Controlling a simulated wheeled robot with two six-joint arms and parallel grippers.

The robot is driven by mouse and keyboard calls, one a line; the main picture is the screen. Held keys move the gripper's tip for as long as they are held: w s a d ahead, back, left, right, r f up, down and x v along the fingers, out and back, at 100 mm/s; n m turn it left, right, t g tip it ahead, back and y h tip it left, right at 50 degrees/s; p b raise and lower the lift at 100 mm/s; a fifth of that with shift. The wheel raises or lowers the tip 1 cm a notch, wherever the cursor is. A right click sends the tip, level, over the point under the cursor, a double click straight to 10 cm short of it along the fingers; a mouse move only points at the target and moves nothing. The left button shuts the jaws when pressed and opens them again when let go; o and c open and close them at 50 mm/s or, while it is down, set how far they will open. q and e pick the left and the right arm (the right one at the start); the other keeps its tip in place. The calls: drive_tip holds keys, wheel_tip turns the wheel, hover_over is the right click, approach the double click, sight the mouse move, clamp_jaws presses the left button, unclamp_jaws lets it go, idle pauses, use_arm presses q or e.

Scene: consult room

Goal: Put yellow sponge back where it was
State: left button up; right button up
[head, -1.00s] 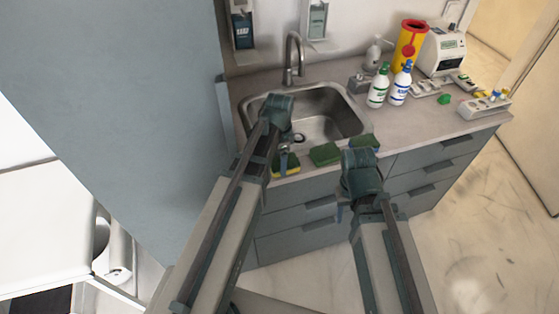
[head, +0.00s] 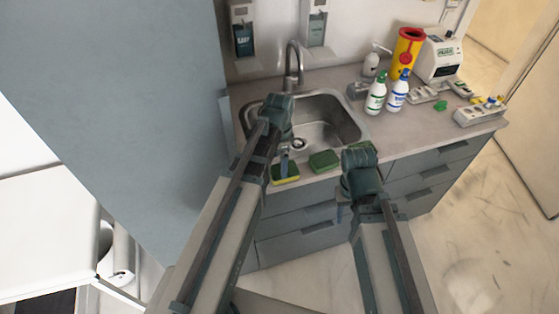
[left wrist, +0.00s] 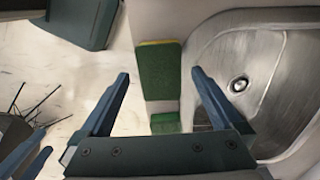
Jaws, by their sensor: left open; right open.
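The yellow sponge (head: 286,180) has a green top and yellow sides. It lies on the counter's front strip, before the sink (head: 345,122), at the left of a row of sponges. My left gripper (head: 284,152) is open and empty, just above and behind it in the head view. In the left wrist view, a green-topped sponge with a yellow edge (left wrist: 158,68) shows between the open fingers (left wrist: 160,78), apart from both. My right gripper (head: 344,192) is open at the counter's front edge; its fingertips are partly hidden.
A green sponge (head: 324,160) lies right of the yellow one; another is partly behind my right gripper. A faucet (head: 292,62) stands behind the sink. Spray bottles (head: 376,95), a yellow-red bin (head: 406,50) and a device (head: 440,60) stand at the right. Drawers (head: 297,222) face the front.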

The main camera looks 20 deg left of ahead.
sight(279, 171)
use_arm(q)
wheel_tip(279, 171, up, 9)
drive_tip(key=p, duration=0.8)
drive_tip(key=s+d+n+y, duration=0.1)
drive_tip(key=s+d+n, duration=0.6)
drive_tip(key=s+d, duration=0.4)
drive_tip(key=shift+s+d+n, duration=0.3)
drive_tip(key=shift+s+d, duration=0.05)
drive_tip(key=shift+s, duration=0.9)
use_arm(e)
wheel_tip(279, 171, up, 9)
use_arm(q)
drive_tip(key=shift+r, duration=0.1)
wheel_tip(279, 171, down, 9)
drive_tip(key=b, duration=0.9)
use_arm(e)
wheel_tip(279, 171, down, 9)
